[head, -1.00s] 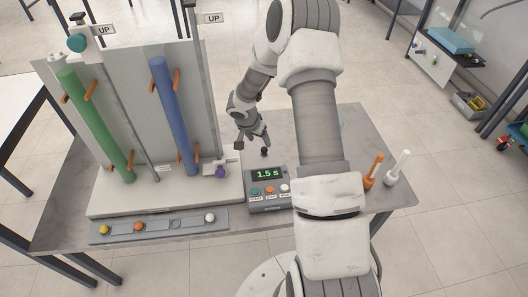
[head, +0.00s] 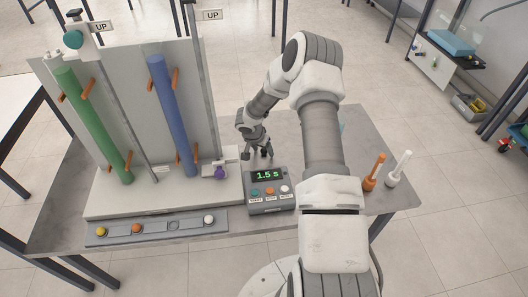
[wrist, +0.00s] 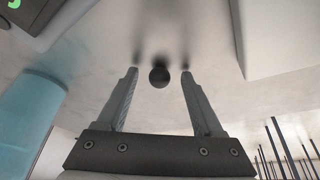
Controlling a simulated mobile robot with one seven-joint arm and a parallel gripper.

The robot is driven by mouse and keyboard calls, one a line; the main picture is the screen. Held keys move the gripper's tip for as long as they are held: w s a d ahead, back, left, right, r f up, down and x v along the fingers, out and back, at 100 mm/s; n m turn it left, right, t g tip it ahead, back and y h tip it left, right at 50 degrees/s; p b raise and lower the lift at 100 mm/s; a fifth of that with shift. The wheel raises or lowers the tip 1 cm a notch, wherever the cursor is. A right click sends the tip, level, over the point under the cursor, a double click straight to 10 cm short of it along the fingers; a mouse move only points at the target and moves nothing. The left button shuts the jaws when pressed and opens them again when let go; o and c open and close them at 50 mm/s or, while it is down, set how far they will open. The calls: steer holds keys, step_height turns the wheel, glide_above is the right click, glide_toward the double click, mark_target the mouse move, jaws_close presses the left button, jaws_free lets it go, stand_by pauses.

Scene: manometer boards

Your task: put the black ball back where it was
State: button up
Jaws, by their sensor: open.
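The black ball (wrist: 159,75) rests on the grey table (head: 362,135), between my gripper's fingertips in the wrist view. A gap shows on each side of it. In the head view it is hard to tell from the dark fingers. My gripper (wrist: 159,74) is open and points down at the table behind the timer; it also shows in the head view (head: 259,153). The grey ball rack (head: 155,231) at the table's front holds a yellow ball (head: 101,231), an orange ball (head: 136,228) and a white ball (head: 209,219). The place between orange and white looks empty.
The timer (head: 268,190) reads 1.5 s, just in front of my gripper. The board with a green tube (head: 92,122) and a blue tube (head: 173,115) stands left. A purple ball (head: 220,172) is at its foot. Orange (head: 375,170) and white (head: 399,168) markers stand right.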

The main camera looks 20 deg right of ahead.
mark_target(262, 151)
jaws_close()
steer(key=shift+r, duration=0.1)
stand_by(0.5)
steer(key=shift+r, duration=0.6)
step_height(262, 151, up, 3)
steer(key=shift+r+p, duration=0.1)
steer(key=shift+p, duration=0.55)
steer(key=s+d+r, duration=0.6)
steer(key=s, duration=0.4)
steer(key=shift+d+r, duration=0.15)
steer(key=shift+r, duration=0.1)
